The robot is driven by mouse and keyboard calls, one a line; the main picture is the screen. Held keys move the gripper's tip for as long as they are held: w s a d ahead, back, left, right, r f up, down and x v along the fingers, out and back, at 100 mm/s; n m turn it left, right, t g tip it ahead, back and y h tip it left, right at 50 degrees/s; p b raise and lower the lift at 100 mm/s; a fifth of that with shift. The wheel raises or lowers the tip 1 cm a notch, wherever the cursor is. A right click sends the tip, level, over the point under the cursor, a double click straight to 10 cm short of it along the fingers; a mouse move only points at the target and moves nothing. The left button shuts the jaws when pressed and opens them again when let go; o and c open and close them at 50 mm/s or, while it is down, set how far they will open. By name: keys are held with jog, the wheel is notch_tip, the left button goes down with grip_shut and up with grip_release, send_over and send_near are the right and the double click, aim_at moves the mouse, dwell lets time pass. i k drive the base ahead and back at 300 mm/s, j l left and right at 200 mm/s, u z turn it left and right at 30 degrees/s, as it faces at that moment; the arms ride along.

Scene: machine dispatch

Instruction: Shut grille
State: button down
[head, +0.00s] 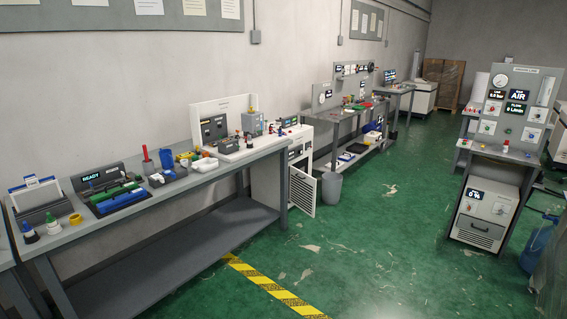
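A grille door (302,191), pale with a dark mesh panel, stands at the front of a white cabinet (267,180) near the middle of the head view. It is swung out from the cabinet, low above the floor and just beyond the near workbench's right end. The cabinet's lower front is partly hidden behind the grille and the bench leg. My gripper is not in view.
The long grey workbench (235,212) with several tools on top runs along the left wall. A grey bin (331,188) stands right of the grille. A test stand (485,213) is at the right. Green floor (370,240) between is clear, with yellow-black tape (270,285).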

aim_at(302, 189)
jog(key=i, duration=2.1)
jog(key=i+u, duration=0.1)
jog(key=i, duration=0.95)
jog(key=i+l, duration=0.2)
jog(key=i, duration=0.85)
jog(key=i+l, duration=0.1)
jog(key=i, duration=0.95)
jog(key=j+u, duration=0.05)
